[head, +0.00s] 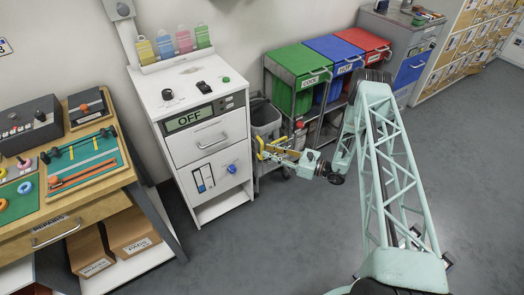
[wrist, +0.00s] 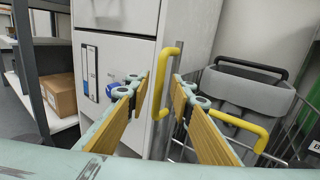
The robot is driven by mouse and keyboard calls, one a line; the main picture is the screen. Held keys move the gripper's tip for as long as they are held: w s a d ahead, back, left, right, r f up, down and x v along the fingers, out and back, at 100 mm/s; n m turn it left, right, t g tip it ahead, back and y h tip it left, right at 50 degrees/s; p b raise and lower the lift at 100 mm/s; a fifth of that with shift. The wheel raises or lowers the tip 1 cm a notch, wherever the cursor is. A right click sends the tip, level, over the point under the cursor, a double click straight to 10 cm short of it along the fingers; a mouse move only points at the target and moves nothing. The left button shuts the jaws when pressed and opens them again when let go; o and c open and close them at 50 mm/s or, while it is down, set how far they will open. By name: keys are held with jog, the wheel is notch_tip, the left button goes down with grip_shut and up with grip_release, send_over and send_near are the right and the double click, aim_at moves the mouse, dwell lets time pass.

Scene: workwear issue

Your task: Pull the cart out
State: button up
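The cart (head: 265,118) stands in the narrow gap right of the white cabinet. It carries a grey bin and is partly hidden by my gripper in the head view. In the wrist view the cart (wrist: 246,92) is at right, with a yellow bar (wrist: 240,127) across its front. A yellow upright handle (wrist: 178,64) stands at the cart's near left side, close to the cabinet edge; its mounting is unclear. My gripper (wrist: 164,78) is open, with its two tan-padded fingers either side of this handle. Gaps show, and I see no grip on it. My gripper (head: 266,147) reaches in from the right.
The white cabinet (head: 203,137) with an OFF display is close on the left. A rack (head: 313,128) with green, blue and red bins stands on the right. A wooden workbench (head: 60,220) is at far left. The grey floor (head: 265,235) in front is clear apart from my arm.

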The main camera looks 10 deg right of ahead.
aim_at(262, 157)
jog(key=shift+b+x, duration=0.35)
jog(key=shift+x, duration=1.7)
jog(key=shift+c, duration=0.7)
grip_shut()
